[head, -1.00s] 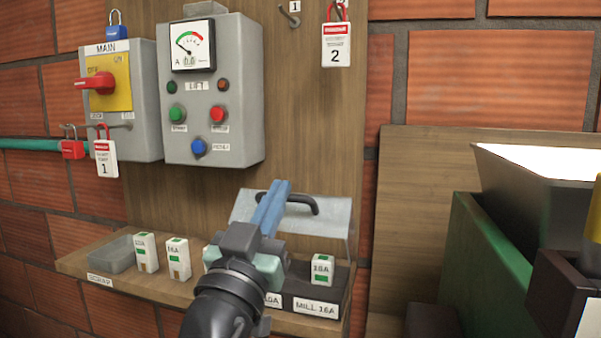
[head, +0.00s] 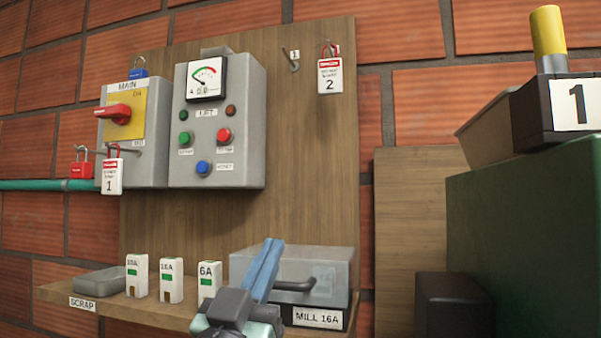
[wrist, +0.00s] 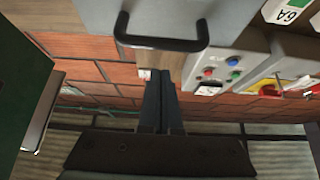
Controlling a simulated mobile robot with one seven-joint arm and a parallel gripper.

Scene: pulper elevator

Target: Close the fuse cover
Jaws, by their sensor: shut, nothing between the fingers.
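The fuse cover (head: 322,266) is a clear, greyish lid with a black bar handle (head: 297,286) on its front. In the head view it sits down over the fuse base (head: 318,317) marked MILL 16A, looking closed or nearly so. Any small gap is hard to tell. My gripper (head: 272,246) is shut and empty, its blue fingers in front of the cover's left part, just left of the handle. In the wrist view the fingertips (wrist: 159,78) point toward the handle (wrist: 160,44), apparently apart from it. The fuses inside are hidden.
Several loose white fuses (head: 171,281) and a grey scrap tray (head: 101,281) stand on the shelf, left of my gripper. Above are the control box (head: 235,130) and main switch box (head: 145,170). A green machine (head: 530,240) blocks the right side.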

